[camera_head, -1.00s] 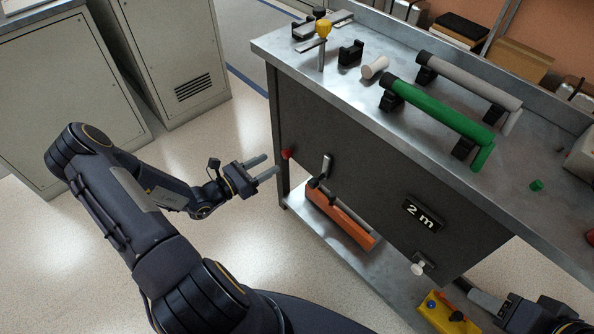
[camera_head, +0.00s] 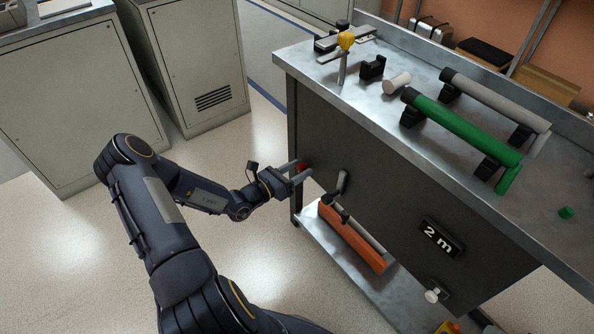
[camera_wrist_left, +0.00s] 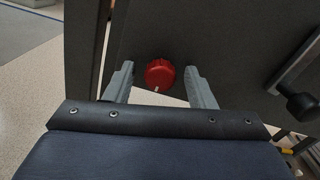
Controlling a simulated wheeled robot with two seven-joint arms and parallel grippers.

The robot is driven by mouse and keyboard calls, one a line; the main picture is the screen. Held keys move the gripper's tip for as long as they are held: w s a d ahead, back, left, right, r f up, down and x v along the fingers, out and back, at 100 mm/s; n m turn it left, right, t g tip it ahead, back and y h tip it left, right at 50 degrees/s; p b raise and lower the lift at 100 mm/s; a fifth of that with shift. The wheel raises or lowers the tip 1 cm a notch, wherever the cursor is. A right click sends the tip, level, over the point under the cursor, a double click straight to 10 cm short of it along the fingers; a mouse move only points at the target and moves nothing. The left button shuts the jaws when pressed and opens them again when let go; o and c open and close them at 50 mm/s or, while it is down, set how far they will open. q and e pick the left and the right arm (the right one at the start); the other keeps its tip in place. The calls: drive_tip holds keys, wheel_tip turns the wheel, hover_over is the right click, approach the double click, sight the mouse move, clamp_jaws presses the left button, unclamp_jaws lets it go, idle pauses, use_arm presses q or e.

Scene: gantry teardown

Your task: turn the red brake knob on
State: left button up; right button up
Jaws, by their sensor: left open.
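The red brake knob (camera_head: 302,165) is on the dark front panel of the bench, near its left end. In the left wrist view the knob (camera_wrist_left: 159,73) is round and ribbed, with a white mark at its lower edge. My left gripper (camera_head: 299,172) is open, with its fingers pointing at the panel. In the left wrist view the fingers (camera_wrist_left: 160,82) stand one on each side of the knob, with a visible gap on both sides. I cannot tell exactly how deep the knob sits between them. My right gripper is not in view.
A lever handle (camera_head: 342,182) sticks out of the panel right of the knob. A "2 m" sign (camera_head: 441,238) and a pale knob (camera_head: 433,295) are further right. Green (camera_head: 455,125) and grey bars are on the benchtop.

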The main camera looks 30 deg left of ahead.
use_arm(q)
drive_tip(key=c, duration=1)
drive_tip(key=m+p, duration=0.1)
drive_tip(key=m, duration=0.2)
drive_tip(key=shift+r, duration=0.1)
drive_tip(key=m+p, duration=0.1)
drive_tip(key=m, duration=0.2)
drive_tip(key=shift+p, duration=0.35)
drive_tip(key=m+p, duration=0.1)
drive_tip(key=m, duration=1.1)
